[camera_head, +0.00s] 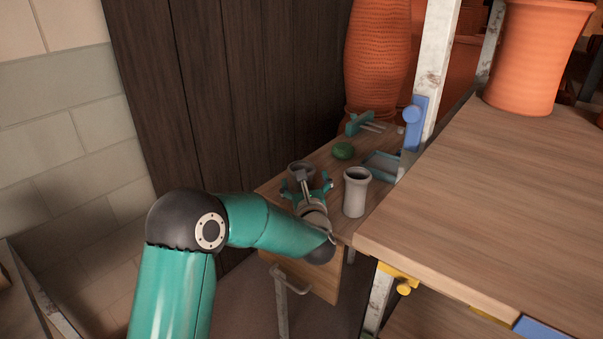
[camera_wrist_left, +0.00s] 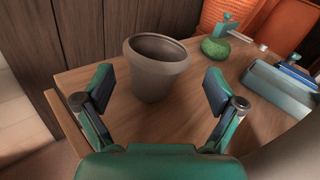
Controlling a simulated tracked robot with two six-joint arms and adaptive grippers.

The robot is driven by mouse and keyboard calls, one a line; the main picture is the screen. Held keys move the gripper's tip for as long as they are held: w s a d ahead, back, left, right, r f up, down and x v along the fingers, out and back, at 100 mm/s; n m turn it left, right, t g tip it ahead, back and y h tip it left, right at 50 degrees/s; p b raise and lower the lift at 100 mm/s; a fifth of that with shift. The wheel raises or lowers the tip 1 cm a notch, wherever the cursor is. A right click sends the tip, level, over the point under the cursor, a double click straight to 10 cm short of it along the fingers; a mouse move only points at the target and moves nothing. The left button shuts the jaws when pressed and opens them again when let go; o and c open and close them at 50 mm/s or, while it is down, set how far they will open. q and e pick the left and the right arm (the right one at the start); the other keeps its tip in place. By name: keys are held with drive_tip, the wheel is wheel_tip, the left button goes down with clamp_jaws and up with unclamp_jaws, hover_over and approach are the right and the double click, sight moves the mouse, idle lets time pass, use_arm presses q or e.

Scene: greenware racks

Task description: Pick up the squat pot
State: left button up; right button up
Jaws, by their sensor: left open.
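The squat pot (camera_wrist_left: 157,72) is grey-brown with a wide rim and stands upright on the wooden table, in the upper middle of the left wrist view. In the head view the pot (camera_head: 301,168) is partly hidden behind my left gripper (camera_head: 307,187). The left gripper also shows in the wrist view (camera_wrist_left: 159,88), with its two fingers spread wide apart. The pot lies ahead of the fingers, between their lines, and I see no contact. My right gripper is in neither view.
A taller grey vase (camera_head: 356,194) stands close to the right of my left gripper. A green lump (camera_head: 343,151), a teal-handled tool (camera_head: 362,123) and a blue-teal tray (camera_head: 381,165) are further back. A higher wooden shelf (camera_head: 480,200) lies right; a dark plank wall (camera_head: 230,80) stands behind.

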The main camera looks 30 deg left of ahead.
sight(301, 163)
use_arm(q)
drive_tip(key=shift+w+a, duration=0.35)
drive_tip(key=shift+w, duration=0.05)
drive_tip(key=p+x, duration=0.1)
drive_tip(key=x, duration=0.3)
drive_tip(key=shift+s+a+r+p, duration=0.15)
drive_tip(key=shift+r+p, duration=0.25)
drive_tip(key=shift+w+a+f, duration=0.1)
drive_tip(key=shift+w+a, duration=0.2)
drive_tip(key=shift+w, duration=0.2)
drive_tip(key=c, duration=1.2)
